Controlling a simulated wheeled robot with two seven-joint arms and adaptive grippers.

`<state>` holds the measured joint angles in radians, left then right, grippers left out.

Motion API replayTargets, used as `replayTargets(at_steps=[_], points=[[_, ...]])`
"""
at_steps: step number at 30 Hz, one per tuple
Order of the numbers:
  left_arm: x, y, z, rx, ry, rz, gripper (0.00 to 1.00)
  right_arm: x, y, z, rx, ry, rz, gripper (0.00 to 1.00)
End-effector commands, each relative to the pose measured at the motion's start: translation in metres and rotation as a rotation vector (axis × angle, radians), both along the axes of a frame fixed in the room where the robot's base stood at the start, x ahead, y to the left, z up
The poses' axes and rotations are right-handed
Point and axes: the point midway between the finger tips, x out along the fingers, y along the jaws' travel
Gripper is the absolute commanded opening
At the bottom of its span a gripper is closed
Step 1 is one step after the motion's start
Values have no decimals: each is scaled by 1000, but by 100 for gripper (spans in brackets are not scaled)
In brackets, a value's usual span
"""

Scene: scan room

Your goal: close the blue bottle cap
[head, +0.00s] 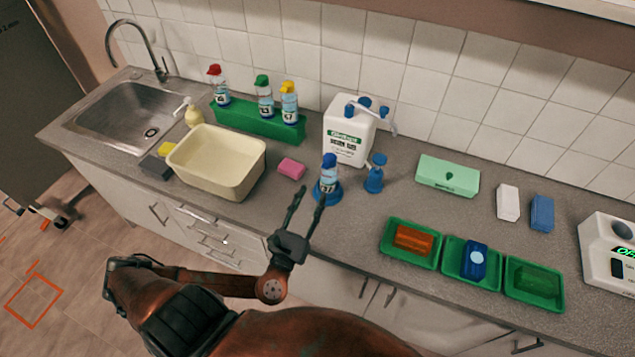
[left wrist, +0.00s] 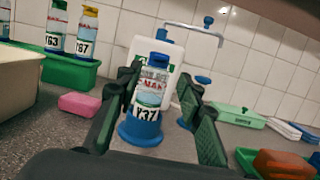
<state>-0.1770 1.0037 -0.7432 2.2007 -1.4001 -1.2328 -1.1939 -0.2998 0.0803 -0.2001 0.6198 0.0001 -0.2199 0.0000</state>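My left gripper (head: 311,193) is open and empty, just in front of the bottle at the counter's front edge. In the left wrist view its fingers (left wrist: 159,82) appear on either side of the bottle, with no contact clear. My right gripper is not in view.
A blue pump-like item (head: 375,175) stands close right of the bottle, a white canister (head: 347,135) behind. A pink sponge (head: 291,168) and cream basin (head: 210,165) are left. Green trays (head: 408,255) lie front right.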

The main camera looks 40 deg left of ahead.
Motion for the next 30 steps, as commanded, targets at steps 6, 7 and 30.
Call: replayTargets(at_steps=[6,7,30], points=[[-26,-6,-6,-1,1,1,35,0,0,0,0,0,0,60],[-27,-7,-6,-1,0,0,35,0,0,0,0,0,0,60],[-30,-7,-7,0,0,0,35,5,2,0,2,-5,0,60]])
